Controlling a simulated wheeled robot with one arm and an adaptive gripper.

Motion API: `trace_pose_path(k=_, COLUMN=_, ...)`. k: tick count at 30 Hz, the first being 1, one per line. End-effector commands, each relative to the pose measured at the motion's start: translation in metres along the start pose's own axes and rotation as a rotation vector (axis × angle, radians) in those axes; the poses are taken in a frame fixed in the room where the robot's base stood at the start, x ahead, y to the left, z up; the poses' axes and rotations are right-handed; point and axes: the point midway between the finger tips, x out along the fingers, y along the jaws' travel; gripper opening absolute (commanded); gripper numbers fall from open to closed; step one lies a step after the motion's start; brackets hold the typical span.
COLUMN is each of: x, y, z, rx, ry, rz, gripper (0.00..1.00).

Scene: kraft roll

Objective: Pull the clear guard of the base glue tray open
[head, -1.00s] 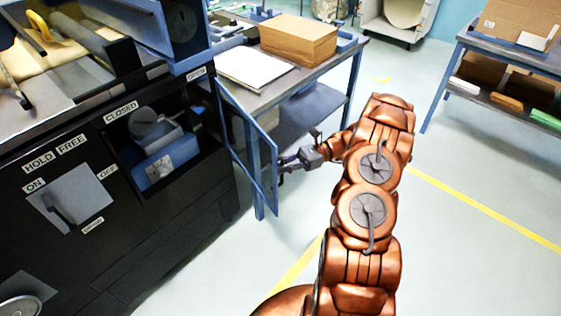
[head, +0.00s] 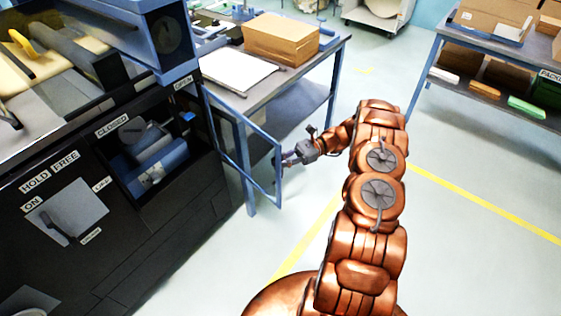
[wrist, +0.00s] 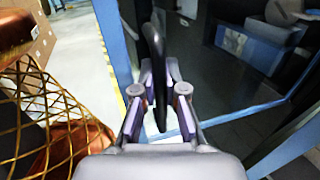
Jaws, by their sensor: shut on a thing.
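The clear guard (head: 279,185) is a see-through panel in a blue frame, swung out from the black machine front on its far side, near the OPEN label. In the wrist view its blue frame (wrist: 116,40) runs down beside the handle. My gripper (head: 287,160) is at the guard's free edge. In the wrist view my gripper (wrist: 159,75) has its fingers on both sides of a dark upright handle (wrist: 152,45) and is shut on it.
A blue-framed table (head: 285,85) with a cardboard stack (head: 288,38) and white sheets (head: 235,72) stands close behind the guard. A packing shelf (head: 490,95) is at right. The floor (head: 470,190) to the right of my arm is clear.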

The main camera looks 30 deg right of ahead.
Motion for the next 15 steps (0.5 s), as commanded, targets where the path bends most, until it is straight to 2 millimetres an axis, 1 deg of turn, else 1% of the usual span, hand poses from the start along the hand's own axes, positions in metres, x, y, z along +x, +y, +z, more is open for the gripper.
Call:
trace_pose_path(k=6, x=-0.0009, y=0.0022, z=-0.0016, rx=0.005, ry=0.001, rz=0.002, gripper=0.0)
trace_pose_path(k=7, x=-0.0009, y=0.0023, z=-0.0016, rx=0.005, ry=0.0, rz=0.002, gripper=0.12)
trace_pose_path(k=12, x=-0.0007, y=0.0017, z=-0.0013, rx=0.004, ry=0.0, rz=0.001, gripper=0.29)
trace_pose_path(k=14, x=-0.0006, y=0.0014, z=-0.0011, rx=0.003, ry=0.0, rz=0.001, gripper=0.35)
trace_pose_path(k=15, x=-0.0005, y=0.0013, z=-0.001, rx=0.003, ry=0.0, rz=0.001, gripper=0.37)
